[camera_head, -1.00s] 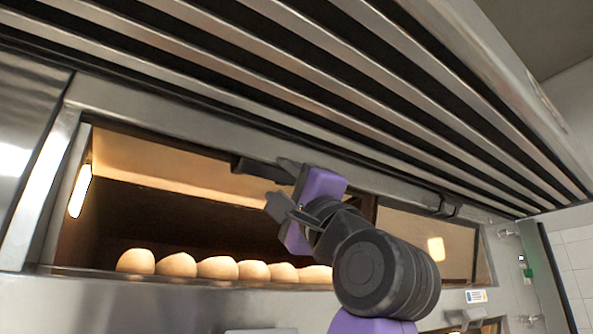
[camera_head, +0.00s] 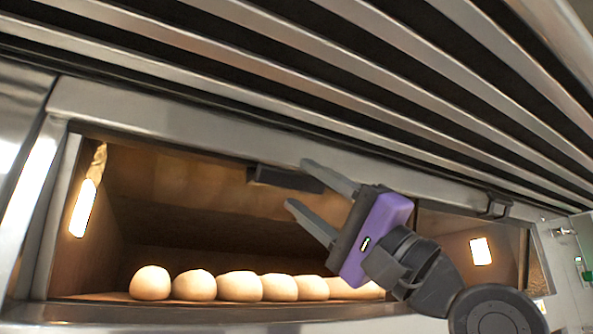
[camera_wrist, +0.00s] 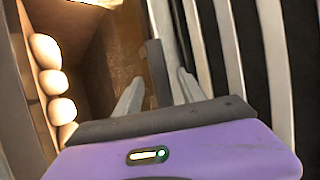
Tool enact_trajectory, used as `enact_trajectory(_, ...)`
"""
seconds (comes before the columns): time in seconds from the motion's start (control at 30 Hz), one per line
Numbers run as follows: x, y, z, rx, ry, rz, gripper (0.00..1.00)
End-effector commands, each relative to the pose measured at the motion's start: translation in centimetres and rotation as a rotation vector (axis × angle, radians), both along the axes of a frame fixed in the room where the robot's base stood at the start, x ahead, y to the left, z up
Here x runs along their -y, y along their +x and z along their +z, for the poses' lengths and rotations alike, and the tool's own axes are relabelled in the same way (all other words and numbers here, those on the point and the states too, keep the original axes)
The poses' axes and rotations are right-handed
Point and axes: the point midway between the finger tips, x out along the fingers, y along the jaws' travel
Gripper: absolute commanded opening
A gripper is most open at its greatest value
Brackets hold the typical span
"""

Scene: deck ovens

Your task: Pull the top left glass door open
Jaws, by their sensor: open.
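The top left oven opening (camera_head: 200,215) has a black handle bar (camera_head: 285,178) at its upper edge. Behind the handle is a brownish surface; I cannot tell whether it is the glass door or the oven ceiling, nor how far the door stands open. My gripper (camera_head: 297,183) is open, with its grey fingers pointing left, one above and one below the right part of the handle. In the wrist view the dark handle (camera_wrist: 157,72) shows between the two fingers (camera_wrist: 160,92). Contact between fingers and handle cannot be made out.
Several round buns (camera_head: 240,286) lie in a row at the front of the lit oven chamber. A slatted metal hood (camera_head: 330,90) overhangs close above my gripper. A second opening with its own black handle (camera_head: 496,205) lies to the right.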

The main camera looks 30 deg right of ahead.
Motion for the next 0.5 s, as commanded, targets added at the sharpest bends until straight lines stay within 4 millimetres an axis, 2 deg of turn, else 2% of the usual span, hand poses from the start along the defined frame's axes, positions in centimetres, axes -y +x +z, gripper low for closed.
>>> enact_trajectory(0.03,-0.3,0.5,0.8,-0.003,0.000,0.001,0.47)
enact_trajectory(0.2,-1.0,1.6,1.8,-0.002,0.000,0.002,0.47)
enact_trajectory(0.5,-1.2,2.0,2.0,-0.001,0.000,-0.001,0.47)
